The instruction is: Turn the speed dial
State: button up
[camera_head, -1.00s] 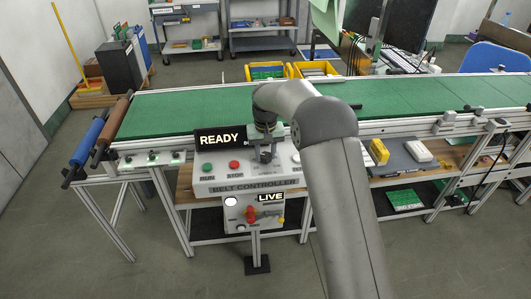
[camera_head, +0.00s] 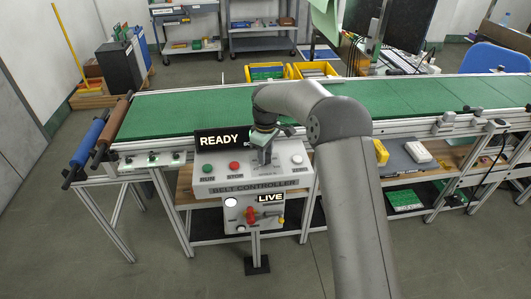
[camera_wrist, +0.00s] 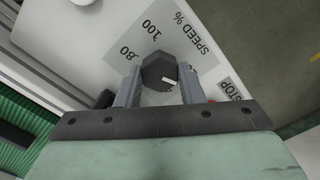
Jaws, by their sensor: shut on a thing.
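The belt controller (camera_head: 215,181) is a pale grey box with a READY display on top. Its speed dial (camera_wrist: 159,68) is a dark grey faceted knob with a white mark on its lower right side in the wrist view. It stands on a grey scale plate (camera_wrist: 188,35) printed "SPEED %", 80 and 100. My gripper (camera_wrist: 161,88) is shut on the dial, one finger on each side. In the head view my gripper (camera_head: 264,160) reaches down onto the controller's panel and hides the dial. The dial's exact reading cannot be told.
A green RUN button (camera_head: 208,168), a red STOP button (camera_head: 234,166) and a white ZERO button (camera_head: 297,159) flank the dial. A lower box with a LIVE sign (camera_head: 270,197) has a red handle (camera_head: 251,215). The green conveyor belt (camera_head: 190,108) runs behind.

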jog(key=shift+w+r+n, duration=0.1)
jog(key=shift+r+n, duration=0.05)
jog(key=shift+n, duration=0.55)
jog(key=o, duration=1)
notch_tip(320, 180, up, 17)
jog(key=shift+r, duration=0.15)
